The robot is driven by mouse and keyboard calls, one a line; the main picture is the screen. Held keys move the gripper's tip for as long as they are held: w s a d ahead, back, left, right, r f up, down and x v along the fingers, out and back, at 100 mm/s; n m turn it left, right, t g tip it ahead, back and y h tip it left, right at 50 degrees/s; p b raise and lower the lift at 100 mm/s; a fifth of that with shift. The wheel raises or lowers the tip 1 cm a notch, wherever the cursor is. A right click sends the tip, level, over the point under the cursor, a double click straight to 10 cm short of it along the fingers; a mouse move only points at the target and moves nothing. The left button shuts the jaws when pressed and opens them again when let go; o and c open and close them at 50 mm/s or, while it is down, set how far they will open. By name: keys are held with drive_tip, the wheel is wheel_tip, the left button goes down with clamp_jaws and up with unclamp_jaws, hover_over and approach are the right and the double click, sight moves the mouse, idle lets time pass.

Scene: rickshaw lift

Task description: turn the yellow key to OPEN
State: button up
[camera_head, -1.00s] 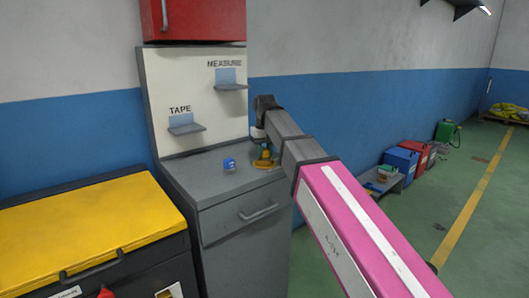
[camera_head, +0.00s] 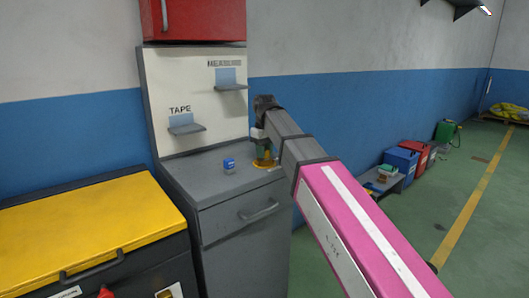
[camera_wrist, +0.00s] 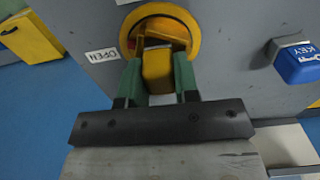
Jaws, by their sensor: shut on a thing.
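The yellow key (camera_wrist: 157,70) stands in a round yellow socket (camera_wrist: 192,38) on the grey cabinet top. An OPEN label (camera_wrist: 101,55) lies to the left of the socket in the wrist view. My gripper (camera_wrist: 159,66) is shut on the key, with one green finger on each side of its block-like grip. The dark inside of the socket is partly hidden behind the key. In the head view the yellow socket (camera_head: 264,164) shows below my gripper (camera_head: 263,150), which hides most of the key.
A blue block marked KEY (camera_wrist: 300,62) sits on the same top, right of the socket; it also shows in the head view (camera_head: 229,165). The back panel (camera_head: 205,95) carries small TAPE and MEASURE shelves. A yellow-topped cabinet (camera_head: 90,220) stands at left.

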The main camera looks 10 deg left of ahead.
idle(0.3)
drive_tip(key=shift+n, duration=2.4)
drive_tip(key=o, duration=1)
drive_tip(key=shift+r, duration=0.1)
